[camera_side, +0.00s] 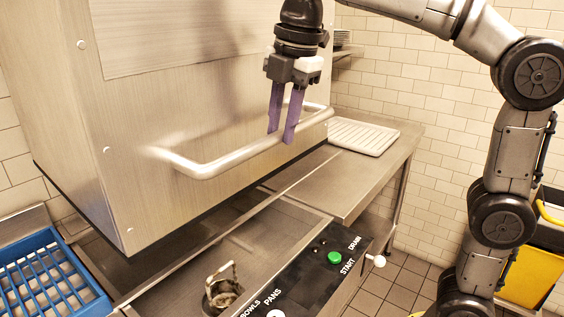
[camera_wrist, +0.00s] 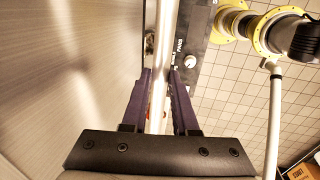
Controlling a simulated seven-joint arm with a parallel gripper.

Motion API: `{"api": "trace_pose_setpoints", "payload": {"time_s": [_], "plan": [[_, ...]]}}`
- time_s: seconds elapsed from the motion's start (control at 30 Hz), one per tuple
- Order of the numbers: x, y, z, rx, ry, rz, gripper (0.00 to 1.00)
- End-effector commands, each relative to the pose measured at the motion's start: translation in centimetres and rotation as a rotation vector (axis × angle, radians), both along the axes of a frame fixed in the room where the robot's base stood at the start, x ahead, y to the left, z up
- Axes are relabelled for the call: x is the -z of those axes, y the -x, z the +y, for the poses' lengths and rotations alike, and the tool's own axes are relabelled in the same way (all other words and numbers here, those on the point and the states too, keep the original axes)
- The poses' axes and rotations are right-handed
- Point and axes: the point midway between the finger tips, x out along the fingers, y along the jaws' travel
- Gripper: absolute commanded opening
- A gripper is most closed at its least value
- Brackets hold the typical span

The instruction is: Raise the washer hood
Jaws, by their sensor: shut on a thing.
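The washer hood (camera_side: 150,100) is a large brushed steel box in the side view. Its lower edge hangs clear above the steel counter. A bar handle (camera_side: 215,166) runs along its front. My gripper (camera_side: 281,137) points down at the handle's right part, with its purple fingers on either side of the bar. In the wrist view the handle (camera_wrist: 162,60) runs between the two fingers (camera_wrist: 160,100), and the hood face (camera_wrist: 60,70) fills the left. The fingers are shut on the handle; the exact contact is hard to see.
A control panel (camera_side: 310,275) with a green button sits on the counter front. A blue rack (camera_side: 45,275) stands at lower left. A white ribbed tray (camera_side: 362,136) lies on the right counter (camera_side: 350,185). A yellow bucket (camera_side: 530,275) is at far right.

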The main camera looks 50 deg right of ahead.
Motion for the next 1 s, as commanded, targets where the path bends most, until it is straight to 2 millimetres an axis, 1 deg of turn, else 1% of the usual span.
{"api": "trace_pose_setpoints", "payload": {"time_s": [0.03, 0.1, 0.3, 0.4, 0.63, 1.0], "plan": [[-1.2, -0.1, 0.0, 0.001, 0.000, -0.008, 0.00], [-2.4, 0.0, 0.0, 0.001, 0.001, -0.007, 0.00], [-5.0, 0.0, -0.1, 0.001, 0.001, -0.006, 0.00], [-5.9, 0.0, -0.1, 0.001, 0.001, -0.005, 0.00], [-6.9, 0.1, -0.1, 0.002, 0.002, -0.003, 0.00], [-7.0, 0.1, -0.1, 0.003, 0.003, -0.001, 0.00]]}}
